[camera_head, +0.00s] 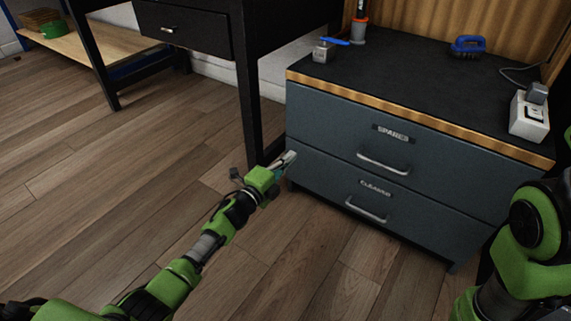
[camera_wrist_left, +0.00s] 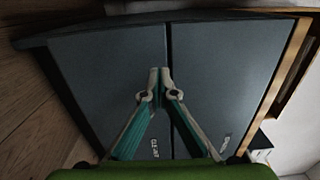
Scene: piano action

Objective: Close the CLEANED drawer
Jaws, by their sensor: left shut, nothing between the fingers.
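The CLEANED drawer (camera_head: 325,185) is the lower grey drawer of the cabinet, with a label and a silver bar handle (camera_head: 366,209). Its front looks about flush with the SPARES drawer (camera_head: 340,115) above it. In the left wrist view the CLEANED front (camera_wrist_left: 105,75) is on the left and the SPARES front (camera_wrist_left: 220,60) on the right, with a thin dark seam between. My left gripper (camera_head: 290,157) is shut and empty at the left end of the CLEANED front, its fingertips (camera_wrist_left: 160,72) close to the seam. Contact cannot be told. My right gripper is out of view.
The black cabinet top (camera_head: 410,75) holds a blue-handled grey item (camera_head: 324,52), a blue brush-like object (camera_head: 467,46) and a white box (camera_head: 529,115). A black table leg (camera_head: 249,100) stands just left of the cabinet. The wooden floor in front is clear.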

